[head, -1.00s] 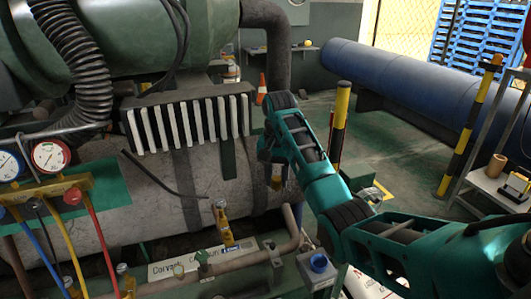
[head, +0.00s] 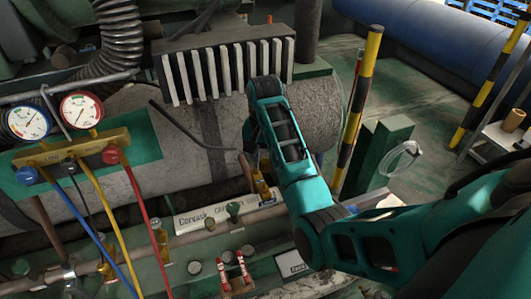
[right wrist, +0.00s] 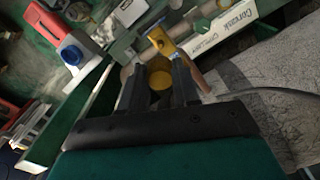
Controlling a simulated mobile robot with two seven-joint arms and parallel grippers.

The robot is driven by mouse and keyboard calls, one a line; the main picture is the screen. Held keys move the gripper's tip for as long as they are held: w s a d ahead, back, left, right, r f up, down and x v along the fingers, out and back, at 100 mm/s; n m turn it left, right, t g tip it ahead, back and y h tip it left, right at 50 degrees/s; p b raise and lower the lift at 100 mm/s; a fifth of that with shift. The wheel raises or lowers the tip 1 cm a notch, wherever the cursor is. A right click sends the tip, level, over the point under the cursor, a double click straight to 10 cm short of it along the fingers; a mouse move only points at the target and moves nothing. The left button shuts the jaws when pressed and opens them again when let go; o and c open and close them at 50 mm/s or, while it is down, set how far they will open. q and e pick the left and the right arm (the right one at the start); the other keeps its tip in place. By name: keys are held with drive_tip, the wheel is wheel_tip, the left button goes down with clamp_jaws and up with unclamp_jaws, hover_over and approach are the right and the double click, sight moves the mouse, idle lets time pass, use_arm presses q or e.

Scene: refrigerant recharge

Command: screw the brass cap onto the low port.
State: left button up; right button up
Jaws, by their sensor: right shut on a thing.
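My right gripper (head: 251,160) reaches down from the right, close to a yellow-bodied valve fitting (head: 262,187) by the pipe. In the right wrist view my gripper (right wrist: 158,70) is shut on the round brass cap (right wrist: 160,80), which sits between its dark fingers. The yellow fitting (right wrist: 161,42) lies just beyond the fingertips there; the cap looks apart from it. Another brass fitting (head: 160,240) stands further left on the pipe. I cannot tell from any marking which fitting is the low port. My left gripper is not in view.
A gauge manifold (head: 75,148) with blue, yellow and red hoses hangs at left. A ribbed block (head: 225,70) stands behind the gripper. A white label plate (head: 215,212) lies along the pipe. A striped post (head: 358,110) stands to the right.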

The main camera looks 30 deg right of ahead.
sight(264, 185)
drive_tip(key=shift+f, duration=2.7)
drive_tip(key=shift+f+b, duration=0.3)
drive_tip(key=shift+f, duration=0.65)
drive_tip(key=shift+a+r+m+p, duration=0.1)
drive_tip(key=shift+m+p, duration=0.3)
drive_tip(key=shift+m, duration=1.4)
